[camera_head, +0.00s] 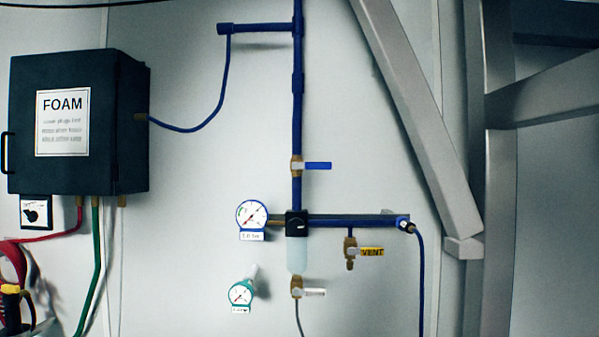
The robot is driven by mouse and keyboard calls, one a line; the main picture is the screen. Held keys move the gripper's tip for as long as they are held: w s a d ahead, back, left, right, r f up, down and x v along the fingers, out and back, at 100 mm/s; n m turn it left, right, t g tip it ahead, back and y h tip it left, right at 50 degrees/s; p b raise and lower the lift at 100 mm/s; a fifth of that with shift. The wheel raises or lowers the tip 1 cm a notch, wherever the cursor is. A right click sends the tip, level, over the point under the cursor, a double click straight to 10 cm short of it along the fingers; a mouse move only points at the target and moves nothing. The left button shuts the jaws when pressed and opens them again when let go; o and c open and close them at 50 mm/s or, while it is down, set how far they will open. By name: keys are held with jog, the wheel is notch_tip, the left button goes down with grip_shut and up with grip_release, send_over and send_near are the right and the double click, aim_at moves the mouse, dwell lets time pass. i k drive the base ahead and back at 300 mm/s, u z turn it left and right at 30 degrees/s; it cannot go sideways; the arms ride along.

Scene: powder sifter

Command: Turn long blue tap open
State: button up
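The long blue tap (318,166) is a blue lever on a brass valve body (297,166). The valve sits on the vertical blue pipe (297,120) in the middle of the wall. The lever points right, level and across the upright pipe. Nothing touches it, and it is in plain view. My gripper does not show in the head view.
Below the tap are a pressure gauge (252,215), a black regulator (297,224), a yellow VENT lever (372,252) and a white-handled drain valve (297,288). A grey diagonal beam (420,120) stands to the right. A dark FOAM box (75,125) hangs left.

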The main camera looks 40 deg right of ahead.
aim_at(307, 166)
jog(key=k, duration=0.5)
jog(key=z, duration=1.15)
jog(key=i, duration=1.1)
jog(key=u, duration=2.7)
